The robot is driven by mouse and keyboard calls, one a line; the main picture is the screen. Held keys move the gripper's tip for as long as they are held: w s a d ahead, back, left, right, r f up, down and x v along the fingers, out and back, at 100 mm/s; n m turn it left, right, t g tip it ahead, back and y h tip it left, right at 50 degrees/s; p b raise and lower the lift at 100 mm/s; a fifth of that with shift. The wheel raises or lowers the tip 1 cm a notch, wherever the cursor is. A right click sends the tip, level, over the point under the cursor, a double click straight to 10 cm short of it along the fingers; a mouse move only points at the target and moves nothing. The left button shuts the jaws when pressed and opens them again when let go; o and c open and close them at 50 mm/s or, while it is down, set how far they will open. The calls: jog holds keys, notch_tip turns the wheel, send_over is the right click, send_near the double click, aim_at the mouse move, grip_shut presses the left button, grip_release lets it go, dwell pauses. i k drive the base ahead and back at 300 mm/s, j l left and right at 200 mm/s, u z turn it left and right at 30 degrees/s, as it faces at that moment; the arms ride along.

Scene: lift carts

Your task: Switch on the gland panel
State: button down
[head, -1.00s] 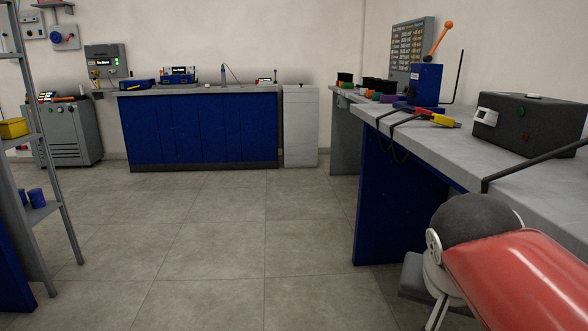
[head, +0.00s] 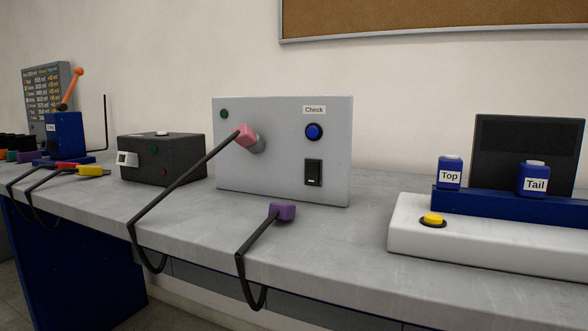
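A light grey upright panel (head: 285,178) stands on the bench in the middle of the head view. I take it for the gland panel, though no label says so. It carries a blue round button (head: 314,132) under a "Check" label (head: 314,110), a black rocker switch (head: 313,172) below that, and a dark green lamp (head: 224,114) at upper left. A pink plug (head: 244,135) on a black cable is at the round grey fitting (head: 258,146) on its face; I cannot tell how far in it sits. My gripper is not in view.
A purple plug (head: 282,211) with a cable lies on the grey bench (head: 340,235) before the panel. A dark box (head: 160,158) stands left. A white base (head: 408,237) with a yellow button (head: 432,220) and blue "Top" (head: 450,173) and "Tail" (head: 533,180) containers stands right.

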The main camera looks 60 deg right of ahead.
aim_at(312, 167)
jog(key=z, duration=1.65)
jog(key=k+j+z, duration=0.1)
jog(key=k+z, duration=0.25)
jog(key=i, duration=0.1)
